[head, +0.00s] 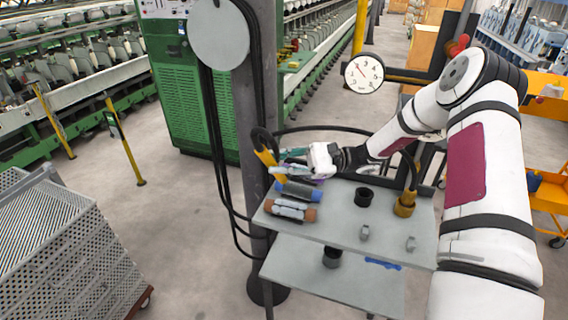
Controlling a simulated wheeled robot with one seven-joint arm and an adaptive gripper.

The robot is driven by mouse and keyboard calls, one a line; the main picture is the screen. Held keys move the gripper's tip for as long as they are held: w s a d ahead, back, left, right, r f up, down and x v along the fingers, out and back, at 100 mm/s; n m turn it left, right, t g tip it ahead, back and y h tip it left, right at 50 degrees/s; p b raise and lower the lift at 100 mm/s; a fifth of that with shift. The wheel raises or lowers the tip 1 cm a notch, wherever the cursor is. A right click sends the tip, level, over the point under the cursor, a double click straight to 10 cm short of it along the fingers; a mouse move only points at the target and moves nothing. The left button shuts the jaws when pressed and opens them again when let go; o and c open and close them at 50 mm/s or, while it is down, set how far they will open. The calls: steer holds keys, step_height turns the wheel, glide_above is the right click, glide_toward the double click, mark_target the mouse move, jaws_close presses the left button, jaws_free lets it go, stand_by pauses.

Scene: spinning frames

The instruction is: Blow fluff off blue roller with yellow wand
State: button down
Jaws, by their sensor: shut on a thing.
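My gripper (283,161) is above the left back part of a grey shelf (338,223), shut on the yellow wand (266,158). A black hose runs from the wand's upper end. The blue roller (316,194) lies on the shelf just below and in front of my gripper, with a dark grey middle. I cannot tell whether pale fluff lies on it. A brown-ended roller (310,214) lies in front of it, with light grey patches along its middle. The wand's lower end is close to the blue roller's left end; I cannot tell if they touch.
A black cup (364,197) and a yellow fitting (405,204) stand on the shelf's right half. A dark post (254,110) with hanging hoses rises at left. A round dial (363,73) stands behind.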

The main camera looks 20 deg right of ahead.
mark_target(263, 145)
steer(key=shift+w+a, duration=0.5)
steer(key=shift+a, duration=0.2)
steer(key=shift+r, duration=0.15)
steer(key=shift+s+a+r+p, duration=0.55)
steer(key=shift+s+r+p, duration=0.2)
steer(key=shift+r, duration=0.5)
steer(key=shift+s+a+r+p, duration=0.5)
steer(key=shift+s+r+p, duration=0.15)
steer(key=shift+r, duration=0.55)
steer(key=shift+s+a+r+p, duration=0.6)
steer(key=shift+s+r, duration=0.2)
steer(key=shift+r, duration=0.45)
steer(key=shift+d, duration=0.1)
